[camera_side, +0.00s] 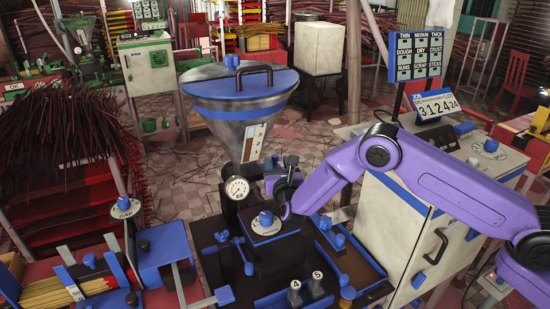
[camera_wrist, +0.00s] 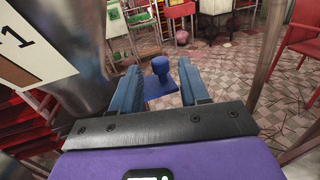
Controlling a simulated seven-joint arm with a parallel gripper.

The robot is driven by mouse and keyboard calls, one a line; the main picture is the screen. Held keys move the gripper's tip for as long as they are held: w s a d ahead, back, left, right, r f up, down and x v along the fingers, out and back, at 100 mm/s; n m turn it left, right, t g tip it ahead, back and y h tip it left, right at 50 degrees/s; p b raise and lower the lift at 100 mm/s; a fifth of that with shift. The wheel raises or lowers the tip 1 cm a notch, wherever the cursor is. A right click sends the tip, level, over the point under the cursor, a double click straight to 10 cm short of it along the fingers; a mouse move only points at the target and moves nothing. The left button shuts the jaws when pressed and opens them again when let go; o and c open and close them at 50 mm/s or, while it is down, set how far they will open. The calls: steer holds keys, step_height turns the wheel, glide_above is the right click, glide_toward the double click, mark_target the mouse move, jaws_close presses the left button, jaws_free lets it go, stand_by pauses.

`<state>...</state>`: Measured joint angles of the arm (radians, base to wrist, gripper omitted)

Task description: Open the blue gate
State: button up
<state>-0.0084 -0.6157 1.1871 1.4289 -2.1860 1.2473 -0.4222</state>
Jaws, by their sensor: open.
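The blue gate (camera_wrist: 160,88) shows in the wrist view as a flat blue plate with a round upright knob, just right of the metal hopper (camera_wrist: 75,30). My gripper (camera_wrist: 159,68) is open, its two blue fingers on either side of the knob, with a gap on both sides. I cannot tell how deep the knob sits between them. In the side view, my gripper (camera_side: 278,178) is beside the lower neck of the hopper (camera_side: 225,125), partly hidden by my purple wrist. A small blue knob (camera_side: 275,160) shows there, likely the gate's.
A round pressure gauge (camera_side: 237,188) sits left of my gripper. A plate with a blue knob (camera_side: 266,221) is just below it. A white cabinet (camera_side: 400,225) stands to the right. Open tiled floor (camera_wrist: 225,70) lies beyond the gate.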

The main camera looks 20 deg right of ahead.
mark_target(276, 159)
steer(key=shift+x, duration=2.05)
